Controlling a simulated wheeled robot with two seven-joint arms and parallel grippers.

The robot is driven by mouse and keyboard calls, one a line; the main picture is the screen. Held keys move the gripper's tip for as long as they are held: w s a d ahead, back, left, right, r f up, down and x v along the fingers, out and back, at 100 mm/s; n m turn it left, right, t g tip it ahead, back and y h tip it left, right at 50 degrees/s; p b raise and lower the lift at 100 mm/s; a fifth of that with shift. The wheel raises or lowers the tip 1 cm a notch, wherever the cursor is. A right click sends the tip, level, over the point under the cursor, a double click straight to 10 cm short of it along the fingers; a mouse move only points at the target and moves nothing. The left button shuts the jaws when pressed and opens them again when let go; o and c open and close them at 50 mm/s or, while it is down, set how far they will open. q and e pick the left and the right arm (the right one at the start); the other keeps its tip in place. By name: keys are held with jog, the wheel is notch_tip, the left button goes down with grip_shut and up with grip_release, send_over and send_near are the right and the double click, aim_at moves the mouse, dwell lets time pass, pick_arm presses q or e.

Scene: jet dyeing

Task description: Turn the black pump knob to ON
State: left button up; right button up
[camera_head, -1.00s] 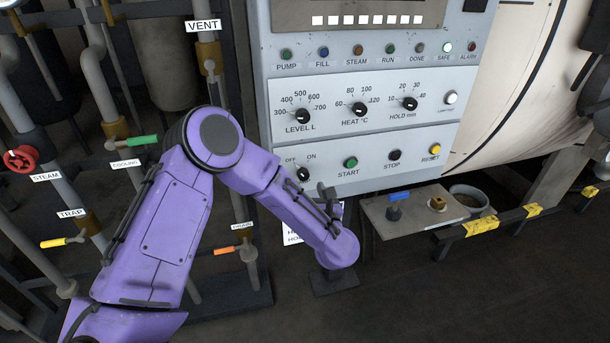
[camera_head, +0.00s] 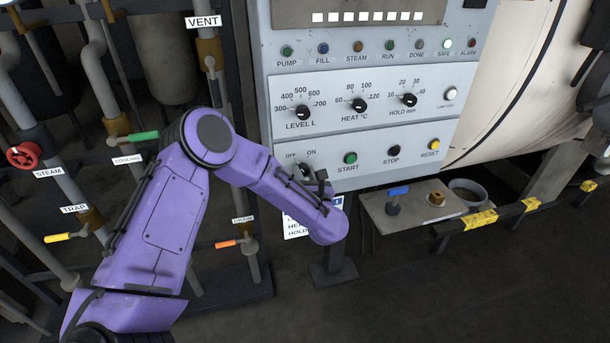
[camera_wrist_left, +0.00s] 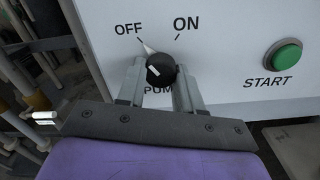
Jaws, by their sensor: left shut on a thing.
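The black pump knob (camera_wrist_left: 160,66) is on the grey panel below the OFF and ON marks in the left wrist view. A pale pointer on it slants up and left, toward OFF. My left gripper (camera_wrist_left: 159,82) has one finger on each side of the knob and is shut on it. In the head view my left gripper (camera_head: 312,176) reaches up to the knob (camera_head: 304,168) at the panel's lower left and partly covers it. My right gripper is not in view.
The green START button (camera_head: 350,158), black STOP button (camera_head: 393,151) and yellow RESET button (camera_head: 434,145) are right of the knob. Dials sit above, including LEVEL (camera_head: 302,112). Pipes and valve handles, such as a green one (camera_head: 143,137), stand left. A small shelf (camera_head: 415,213) juts out below.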

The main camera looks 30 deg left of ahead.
pick_arm(q)
jog(key=shift+m, duration=1.3)
jog(key=m, duration=0.3)
jog(key=shift+m+b, duration=0.3)
jog(key=shift+b, duration=0.1)
jog(key=m, duration=0.3)
jog(key=shift+s+r+m, duration=0.1)
jog(key=shift+m, duration=2.1)
jog(key=o, duration=1)
jog(key=shift+o, duration=0.2)
